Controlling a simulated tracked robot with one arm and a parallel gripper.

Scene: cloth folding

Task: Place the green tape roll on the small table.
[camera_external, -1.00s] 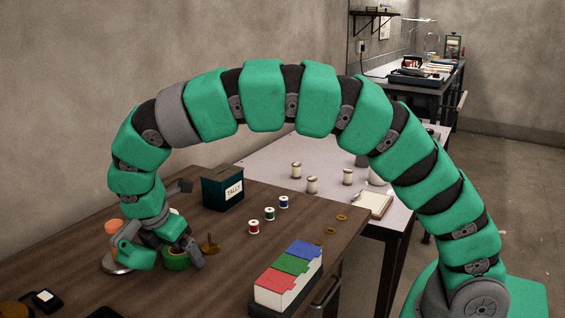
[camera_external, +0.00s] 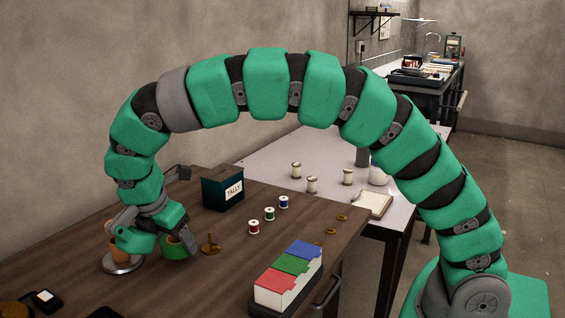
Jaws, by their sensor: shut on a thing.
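The green tape roll (camera_external: 174,246) is between the fingers of my gripper (camera_external: 170,240), at the left part of the brown wooden table (camera_external: 190,288). My gripper is shut on the roll, with a finger on its right side. The gripper covers part of the roll, and I cannot tell whether the roll touches the table. Which surface the task calls the small table is not clear; a pale-topped table (camera_external: 262,160) stands behind the brown one.
A metal dish (camera_external: 122,264) with an orange item lies left of my gripper. A brass spindle (camera_external: 210,246) stands close on the right. The dark TALLY box (camera_external: 222,188), several thread spools (camera_external: 269,213) and a three-colour box (camera_external: 288,278) stand farther right. White spools occupy the pale table.

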